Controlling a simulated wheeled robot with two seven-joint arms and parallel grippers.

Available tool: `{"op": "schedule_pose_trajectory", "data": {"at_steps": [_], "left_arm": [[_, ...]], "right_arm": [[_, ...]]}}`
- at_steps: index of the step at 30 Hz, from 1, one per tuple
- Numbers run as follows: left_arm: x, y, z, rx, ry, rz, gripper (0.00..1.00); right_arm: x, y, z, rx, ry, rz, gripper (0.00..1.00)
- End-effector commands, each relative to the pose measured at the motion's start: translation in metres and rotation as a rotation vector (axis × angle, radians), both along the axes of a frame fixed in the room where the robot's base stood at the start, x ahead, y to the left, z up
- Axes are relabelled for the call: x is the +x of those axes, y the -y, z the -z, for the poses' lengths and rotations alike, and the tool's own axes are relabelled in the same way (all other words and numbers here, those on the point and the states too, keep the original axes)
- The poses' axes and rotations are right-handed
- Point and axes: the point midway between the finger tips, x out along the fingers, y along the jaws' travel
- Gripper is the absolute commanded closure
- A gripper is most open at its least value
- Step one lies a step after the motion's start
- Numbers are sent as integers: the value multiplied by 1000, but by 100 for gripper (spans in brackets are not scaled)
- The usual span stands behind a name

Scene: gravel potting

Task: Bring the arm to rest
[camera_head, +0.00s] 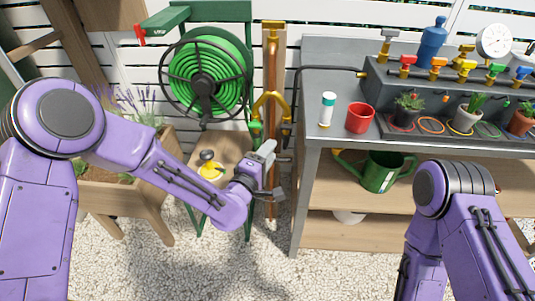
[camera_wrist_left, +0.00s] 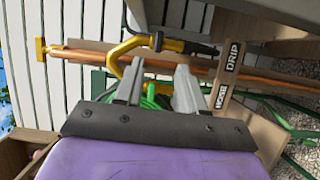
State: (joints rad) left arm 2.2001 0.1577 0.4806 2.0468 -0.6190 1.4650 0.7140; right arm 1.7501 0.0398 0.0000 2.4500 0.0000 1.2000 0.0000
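My left arm comes in from the left and reaches past the hose reel. Its gripper (camera_head: 270,158) hangs in front of the wooden post, left of the workbench. In the left wrist view the two grey fingers (camera_wrist_left: 160,68) stand apart with nothing held between them. Brass pipe and green hose show behind them. My right arm shows at the lower right, bent downward in front of the bench; its gripper is outside the picture.
The grey workbench (camera_head: 325,85) carries a white-and-teal bottle (camera_head: 327,110), a red mug (camera_head: 360,118) and a black tray with potted plants. A green watering can (camera_head: 382,172) stands on its lower shelf. A green hose reel (camera_head: 205,80) and wooden planter (camera_head: 125,205) are at left.

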Motion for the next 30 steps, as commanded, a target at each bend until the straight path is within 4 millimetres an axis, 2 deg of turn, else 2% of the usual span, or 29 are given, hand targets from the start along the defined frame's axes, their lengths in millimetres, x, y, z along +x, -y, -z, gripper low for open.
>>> {"op": "schedule_pose_trajectory", "data": {"at_steps": [14,17,20,21,23,24,26,27,30], "left_arm": [[-1,0,0,7,3,1,61],[-4,-3,10,136,9,-5,61],[-32,-38,64,414,-117,-37,61],[-49,-56,87,521,-190,-40,61],[-82,-85,121,671,-311,-34,61],[-106,-105,141,762,-390,-24,61],[-146,-135,164,887,-514,-2,61],[-175,-155,176,963,-598,16,61],[-246,-201,191,1116,-794,60,61]], "right_arm": [[0,0,0,0,0,0,57],[0,0,0,0,0,0,57],[0,0,-8,0,0,0,57],[0,0,-15,0,0,0,57],[0,0,-27,0,0,0,57],[0,0,-34,0,0,0,57],[0,0,-45,0,0,0,57],[0,0,-53,0,0,0,57],[0,0,-72,0,0,0,57]]}}
